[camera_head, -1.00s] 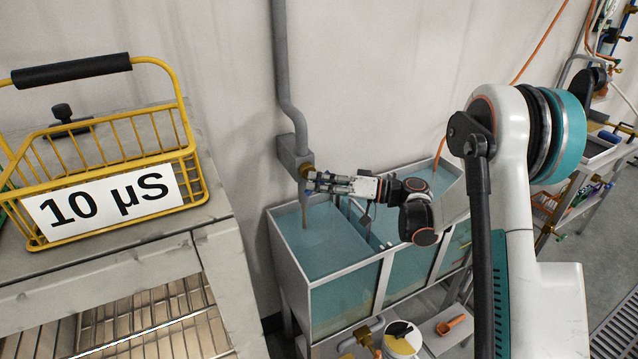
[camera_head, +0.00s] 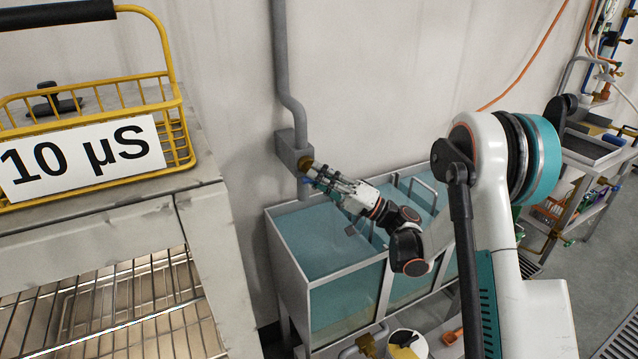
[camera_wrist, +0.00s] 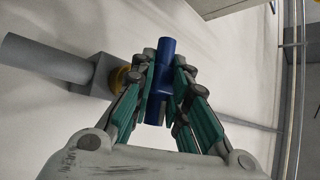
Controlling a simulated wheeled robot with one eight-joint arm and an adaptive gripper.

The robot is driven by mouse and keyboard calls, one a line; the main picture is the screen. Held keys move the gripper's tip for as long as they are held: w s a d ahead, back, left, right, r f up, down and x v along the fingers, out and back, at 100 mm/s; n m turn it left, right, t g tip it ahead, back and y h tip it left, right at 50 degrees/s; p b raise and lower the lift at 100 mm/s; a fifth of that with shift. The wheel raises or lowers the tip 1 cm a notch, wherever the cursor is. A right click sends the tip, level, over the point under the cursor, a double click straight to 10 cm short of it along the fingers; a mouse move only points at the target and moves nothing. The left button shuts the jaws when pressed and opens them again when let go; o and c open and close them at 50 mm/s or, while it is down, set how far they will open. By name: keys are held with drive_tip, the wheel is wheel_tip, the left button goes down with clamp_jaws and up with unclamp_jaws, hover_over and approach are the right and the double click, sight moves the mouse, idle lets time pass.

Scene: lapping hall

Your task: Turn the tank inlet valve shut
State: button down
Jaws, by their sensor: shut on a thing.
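The tank inlet valve (camera_head: 306,163) is a brass fitting on a grey block at the foot of the wall pipe, above the back left corner of the tank (camera_head: 325,268). Its brass part also shows in the wrist view (camera_wrist: 122,78). The valve's blue handle (camera_wrist: 161,84) stands nearly upright between my fingers in the wrist view. My gripper (camera_head: 314,178) is shut on this handle, with a green-padded finger on each side. The fingers hide most of the handle in the head view. No stream shows below the valve.
A yellow basket (camera_head: 88,84) with a "10 µS" sign stands on a worn cabinet (camera_head: 205,220) at the left. The tank row continues right beneath my arm. A shelf cart (camera_head: 590,150) stands at the far right. An orange hose (camera_head: 522,72) hangs along the wall.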

drive_tip(key=shift+m, duration=0.4)
drive_tip(key=c, duration=1.6)
unclamp_jaws()
drive_tip(key=shift+o, duration=0.2)
drive_tip(key=shift+d, duration=0.15)
drive_tip(key=v, duration=1.1)
drive_tip(key=shift+s+d+f, duration=0.15)
drive_tip(key=shift+d+f, duration=0.05)
drive_tip(key=shift+f, duration=0.2)
drive_tip(key=s+a+r+m+g+h, duration=0.1)
drive_tip(key=s+a+r+g+h, duration=0.1)
drive_tip(key=s+a+r+h, duration=0.55)
drive_tip(key=s+d+f+h, duration=0.1)
drive_tip(key=s+d+h, duration=0.3)
drive_tip(key=s, duration=0.3)
drive_tip(key=s+d+f+h, duration=0.1)
drive_tip(key=s+d+h, duration=0.3)
drive_tip(key=s, duration=0.4)
drive_tip(key=s+d+f+n+h, duration=0.1)
drive_tip(key=s+d+h, duration=0.3)
drive_tip(key=s, duration=0.4)
drive_tip(key=shift+f+t+h, duration=0.3)
drive_tip(key=shift+f+h, duration=0.25)
drive_tip(key=shift+h, duration=0.3)
